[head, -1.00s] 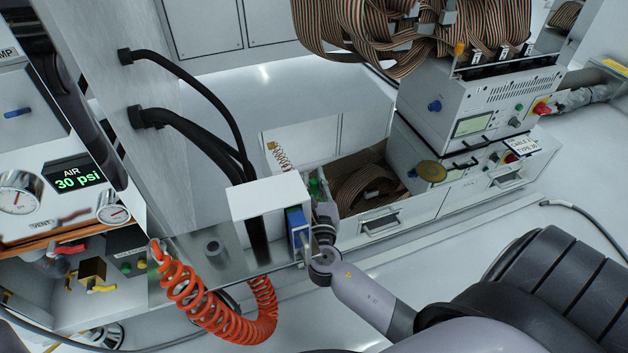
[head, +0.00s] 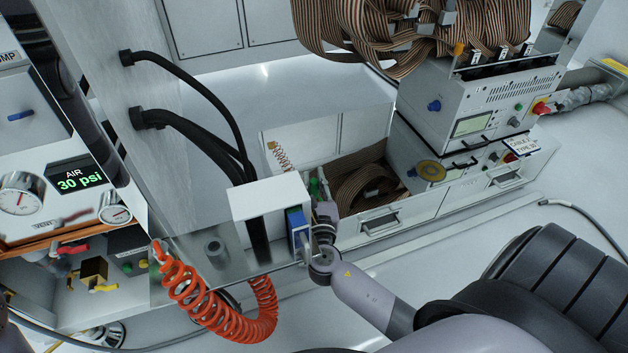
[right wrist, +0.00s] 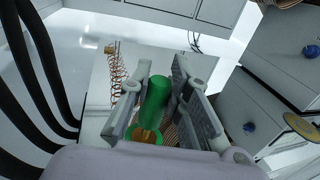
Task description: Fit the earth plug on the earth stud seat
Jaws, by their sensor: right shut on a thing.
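The earth plug is a green cylinder (right wrist: 155,97) between the two grey fingers of my right gripper (right wrist: 163,100) in the right wrist view. The gripper is shut on it. In the head view only a bit of green (head: 314,186) shows just above my right gripper (head: 325,212). My left gripper is out of view.
An open drawer (head: 380,222) of ribbon cable lies to the right. A thin coiled cord (head: 281,157) is behind, and an orange coiled hose (head: 212,305) hangs at front left.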

